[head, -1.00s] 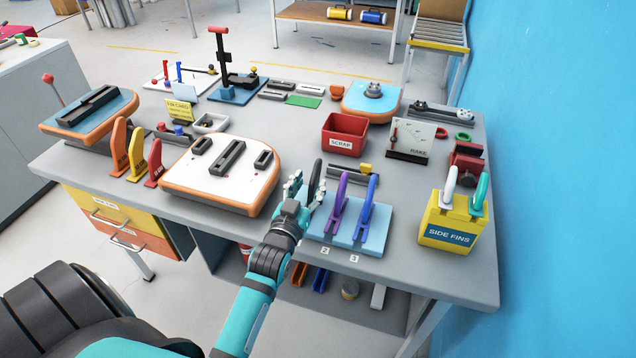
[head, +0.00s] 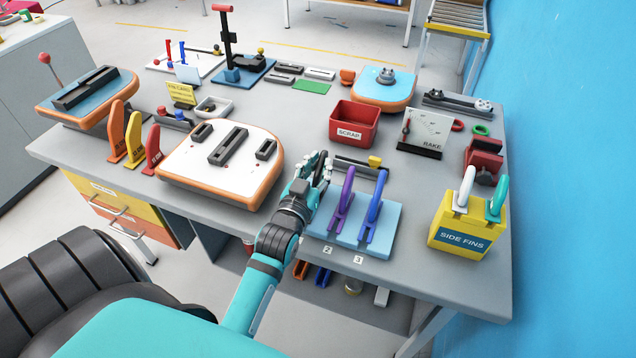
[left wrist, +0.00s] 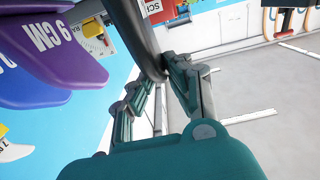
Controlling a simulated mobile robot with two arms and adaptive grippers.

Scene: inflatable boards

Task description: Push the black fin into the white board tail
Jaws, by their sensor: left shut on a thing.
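The white board tail (head: 190,168) with an orange rim lies on the bench, left of my left gripper (head: 317,172). A long dark slot box (head: 229,147) runs along its middle, with a shorter box on each side. My left gripper is at the left end of the light blue fin rack (head: 382,243). In the left wrist view its fingers (left wrist: 163,88) are shut on the black fin (left wrist: 145,38), a dark curved piece. In the head view the fin is mostly hidden by the fingers. My right gripper is not in view.
A purple fin (head: 345,196) and a blue fin (head: 375,204) stand close right of the gripper. Further right is the yellow side fins box (head: 461,238). The red scrap bin (head: 354,127) stands behind. Orange, yellow and red fins stand left of the board.

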